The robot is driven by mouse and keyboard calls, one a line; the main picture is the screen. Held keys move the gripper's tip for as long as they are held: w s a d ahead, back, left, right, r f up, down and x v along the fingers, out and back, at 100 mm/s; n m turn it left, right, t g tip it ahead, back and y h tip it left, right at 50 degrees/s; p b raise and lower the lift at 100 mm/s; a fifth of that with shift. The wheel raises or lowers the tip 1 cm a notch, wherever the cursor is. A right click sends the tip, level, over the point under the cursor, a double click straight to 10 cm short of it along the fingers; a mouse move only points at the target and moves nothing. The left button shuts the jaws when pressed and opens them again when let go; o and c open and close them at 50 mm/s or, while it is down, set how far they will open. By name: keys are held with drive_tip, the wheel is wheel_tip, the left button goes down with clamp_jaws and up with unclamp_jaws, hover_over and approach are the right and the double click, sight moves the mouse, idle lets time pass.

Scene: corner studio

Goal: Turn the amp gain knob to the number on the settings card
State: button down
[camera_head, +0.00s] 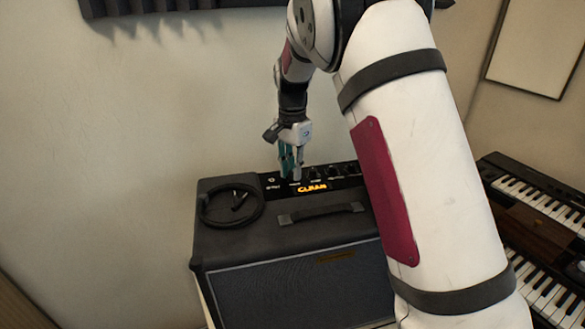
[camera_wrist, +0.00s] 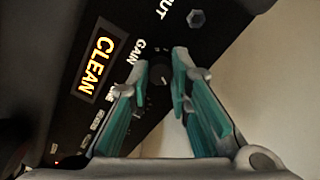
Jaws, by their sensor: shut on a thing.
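The black amp (camera_head: 290,285) stands against the wall, its control panel along the back of its top. An orange display (camera_head: 313,188) on the panel reads CLEAN and also shows in the wrist view (camera_wrist: 96,64). My gripper (camera_head: 291,174) points down at the left part of the panel. In the wrist view its teal-padded fingers (camera_wrist: 161,75) are shut on the gain knob (camera_wrist: 159,73), beside the GAIN label. The fingers partly cover the knob, and I cannot read its setting. I see no settings card in either view.
A coiled black cable or headset (camera_head: 231,206) lies on the amp's top left, beside the carry handle (camera_head: 320,212). More knobs (camera_head: 335,171) line the panel to the right. Keyboards (camera_head: 540,190) stand at the right. Foam (camera_head: 150,8) hangs on the wall above.

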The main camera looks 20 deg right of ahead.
sight(292, 172)
drive_tip(key=c, duration=1.5)
unclamp_jaws()
drive_tip(key=shift+o, duration=0.2)
drive_tip(key=shift+r, duration=0.1)
wheel_tip(292, 172, up, 12)
